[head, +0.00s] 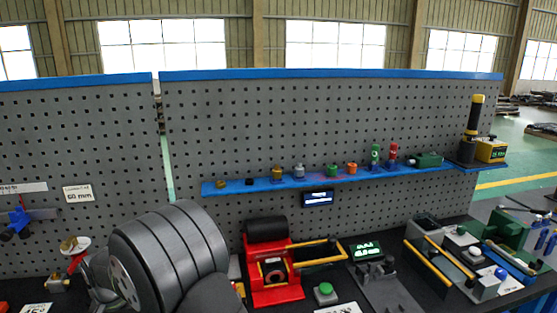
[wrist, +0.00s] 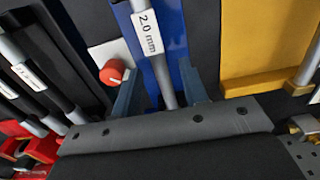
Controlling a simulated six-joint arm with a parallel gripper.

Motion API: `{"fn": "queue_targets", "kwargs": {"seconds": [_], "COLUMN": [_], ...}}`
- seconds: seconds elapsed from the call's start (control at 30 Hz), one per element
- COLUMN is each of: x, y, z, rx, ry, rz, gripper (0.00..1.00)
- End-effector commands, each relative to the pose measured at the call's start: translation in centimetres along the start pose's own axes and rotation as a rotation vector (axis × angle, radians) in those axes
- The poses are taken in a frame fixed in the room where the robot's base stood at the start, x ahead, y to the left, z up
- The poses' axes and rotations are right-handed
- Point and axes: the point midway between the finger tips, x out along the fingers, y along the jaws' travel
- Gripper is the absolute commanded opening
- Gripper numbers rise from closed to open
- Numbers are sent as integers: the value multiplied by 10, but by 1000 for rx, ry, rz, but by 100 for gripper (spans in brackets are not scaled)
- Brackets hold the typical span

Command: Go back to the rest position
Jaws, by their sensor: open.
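In the wrist view my gripper (wrist: 158,70) is open, with its two blue-grey fingers spread apart. A pale metal rod (wrist: 165,88) with a white "2.0 mm" label (wrist: 148,33) shows between the fingers, in front of a blue panel (wrist: 174,35). I see no finger closed on the rod, and I cannot tell how far it is from them. In the head view my gripper is not visible; my large grey arm link fills the lower left and hides part of the bench.
A red knob (wrist: 112,72) sits left of the fingers, a yellow block (wrist: 251,45) right. In the head view, a red machine (head: 270,270), a green button (head: 325,290) and yellow-railed fixtures (head: 427,262) crowd the bench. A blue shelf (head: 232,188) with small parts crosses the grey pegboard (head: 280,120).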

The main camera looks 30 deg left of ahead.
Motion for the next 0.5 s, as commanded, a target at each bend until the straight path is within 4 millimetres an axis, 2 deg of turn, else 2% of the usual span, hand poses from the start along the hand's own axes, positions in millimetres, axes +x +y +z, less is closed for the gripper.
{"fn": "queue_targets", "kwargs": {"seconds": [0.03,0.1,0.4,0.47,0.5], "x": [12,-11,-72,-84,-80], "y": [0,-1,0,0,-12], "z": [0,-1,-1,0,0], "rx": [0,0,0,0,-4], "ry": [-2,5,4,3,1], "rz": [2,-4,-3,-3,-1], "gripper": [40,40,40,40,40]}}
